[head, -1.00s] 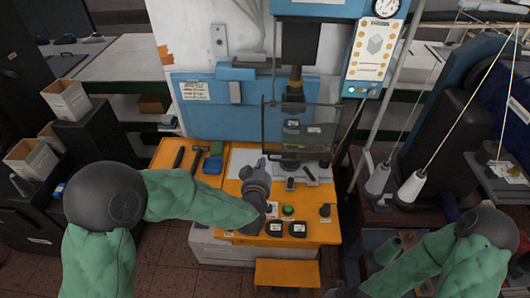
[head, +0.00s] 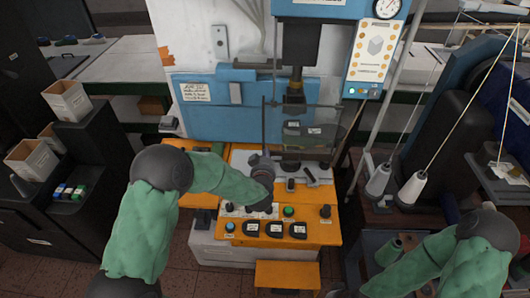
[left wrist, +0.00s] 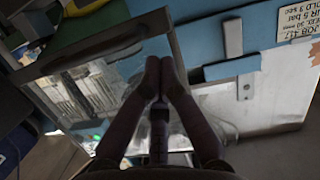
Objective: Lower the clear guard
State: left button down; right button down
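The clear guard (head: 326,118), a see-through panel with a thin dark frame, stands upright in front of the press head. In the left wrist view its grey frame and clear pane (left wrist: 105,85) fill the left half. My left gripper (head: 264,104) reaches up from the front at the guard's left side. In the left wrist view the fingertips (left wrist: 160,63) are together, with nothing visible between them. They lie over the pane close to a frame corner; whether they touch it I cannot tell. My right forearm is at the lower right, its gripper outside the picture.
The orange press table (head: 310,232) carries buttons, a knob and several dark labelled pieces at its front. The press column (head: 294,85) stands behind the guard. Thread cones (head: 411,188) stand to the right. White boxes (head: 67,99) stand at the left.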

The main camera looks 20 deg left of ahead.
pick_arm(q)
jog(key=shift+f, duration=0.45)
